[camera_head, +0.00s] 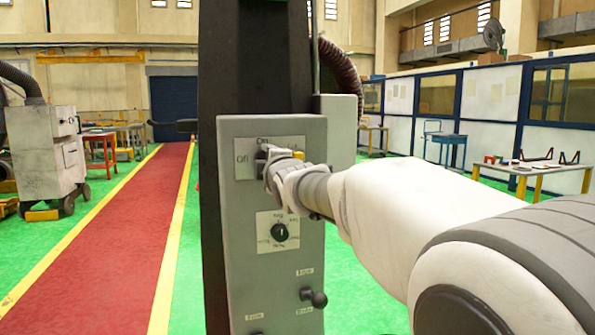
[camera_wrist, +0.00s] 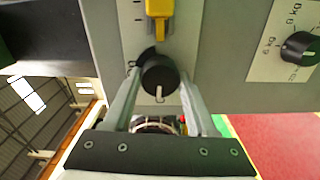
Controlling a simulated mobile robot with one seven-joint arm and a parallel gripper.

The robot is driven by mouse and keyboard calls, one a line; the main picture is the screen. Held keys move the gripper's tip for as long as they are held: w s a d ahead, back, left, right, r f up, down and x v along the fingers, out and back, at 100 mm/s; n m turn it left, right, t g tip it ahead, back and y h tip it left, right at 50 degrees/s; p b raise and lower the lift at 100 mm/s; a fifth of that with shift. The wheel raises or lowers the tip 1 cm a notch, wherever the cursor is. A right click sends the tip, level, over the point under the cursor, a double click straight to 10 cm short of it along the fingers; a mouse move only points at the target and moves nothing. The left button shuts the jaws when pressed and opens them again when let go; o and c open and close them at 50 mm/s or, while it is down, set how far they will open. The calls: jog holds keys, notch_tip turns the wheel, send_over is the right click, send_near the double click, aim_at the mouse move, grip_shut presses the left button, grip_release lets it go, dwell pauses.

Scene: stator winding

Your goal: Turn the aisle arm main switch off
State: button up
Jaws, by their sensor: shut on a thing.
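The main switch is a dark knob (camera_head: 262,150) on a light plate marked Off and On, near the top of the grey control box (camera_head: 235,210). In the wrist view it is a round black knob (camera_wrist: 159,76) with a white mark pointing toward the bottom of the picture. My gripper (camera_head: 270,160) reaches in from the right and covers part of the plate. In the wrist view my gripper (camera_wrist: 162,88) has one finger on each side of the knob and is shut on it. The finger contact is partly hidden.
A yellow part (camera_wrist: 160,10) sits close beside the knob. A kg dial (camera_head: 279,232) is below on the box, and a lever with a black ball (camera_head: 316,298) sticks out lower right. A red aisle (camera_head: 125,230) runs free at left.

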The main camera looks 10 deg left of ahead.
jog(key=shift+n+b, duration=0.4)
jog(key=shift+n, duration=0.3)
jog(key=o, duration=1.4)
jog(key=shift+c, duration=0.2)
jog(key=p+v, duration=0.2)
jog(key=v, duration=1.5)
jog(key=shift+s+d+p, duration=0.15)
jog(key=shift+d+p, duration=0.1)
jog(key=shift+p, duration=0.1)
jog(key=shift+f, duration=0.1)
